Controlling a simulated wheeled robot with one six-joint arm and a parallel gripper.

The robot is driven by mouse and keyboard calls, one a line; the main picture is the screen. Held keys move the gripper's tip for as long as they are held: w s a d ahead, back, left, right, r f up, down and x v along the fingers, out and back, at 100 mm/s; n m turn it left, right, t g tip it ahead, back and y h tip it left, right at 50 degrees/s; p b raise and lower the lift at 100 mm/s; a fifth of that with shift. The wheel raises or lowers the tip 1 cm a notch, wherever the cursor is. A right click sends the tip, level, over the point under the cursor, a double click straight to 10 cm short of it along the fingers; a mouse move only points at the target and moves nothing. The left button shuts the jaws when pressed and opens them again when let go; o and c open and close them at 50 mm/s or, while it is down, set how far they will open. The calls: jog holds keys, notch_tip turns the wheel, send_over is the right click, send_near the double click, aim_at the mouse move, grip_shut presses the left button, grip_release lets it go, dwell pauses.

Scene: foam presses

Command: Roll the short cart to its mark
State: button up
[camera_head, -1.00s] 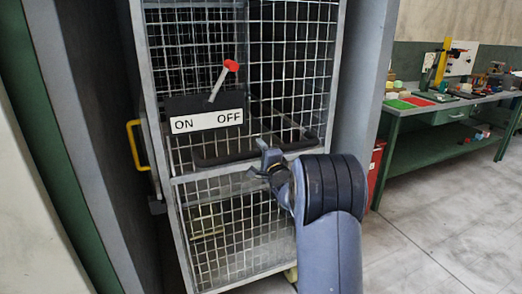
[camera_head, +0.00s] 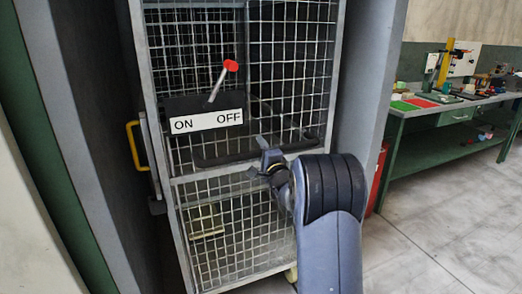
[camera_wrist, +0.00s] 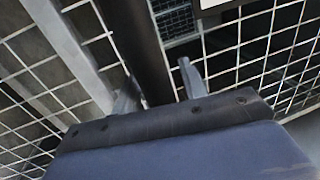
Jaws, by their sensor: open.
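A tall grey-framed wire-mesh cart (camera_head: 246,181) fills the middle of the head view, with a cream wheel (camera_head: 291,274) at its lower right. A dark handle bar (camera_head: 222,159) crosses its front at mid height. My gripper (camera_head: 268,156) is at the right part of this bar. In the wrist view the bar (camera_wrist: 139,40) runs between the two fingers of my gripper (camera_wrist: 158,90), which is open. Whether the fingers touch the bar cannot be told. No floor mark for the cart shows.
A panel reading ON and OFF (camera_head: 206,121) with a red-tipped lever (camera_head: 230,66) shows at the cart's upper part. Grey upright walls (camera_head: 376,90) stand close on both sides. A yellow handle (camera_head: 133,146) is at left. A green workbench (camera_head: 450,118) stands right, with clear floor (camera_head: 440,240) before it.

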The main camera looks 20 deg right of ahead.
jog(key=shift+o, duration=0.3)
jog(key=shift+s, duration=0.1)
jog(key=s+f, duration=0.2)
jog(key=s, duration=0.8)
jog(key=shift+s+d+b, duration=0.15)
jog(key=shift+s+b, duration=0.05)
jog(key=shift+b, duration=0.25)
jog(key=shift+f, duration=0.1)
jog(key=w, duration=0.3)
jog(key=w+r, duration=0.1)
jog(key=w, duration=0.2)
jog(key=w+r+p, duration=0.1)
jog(key=w, duration=0.2)
jog(key=shift+w+r, duration=0.15)
jog(key=shift+w, duration=0.35)
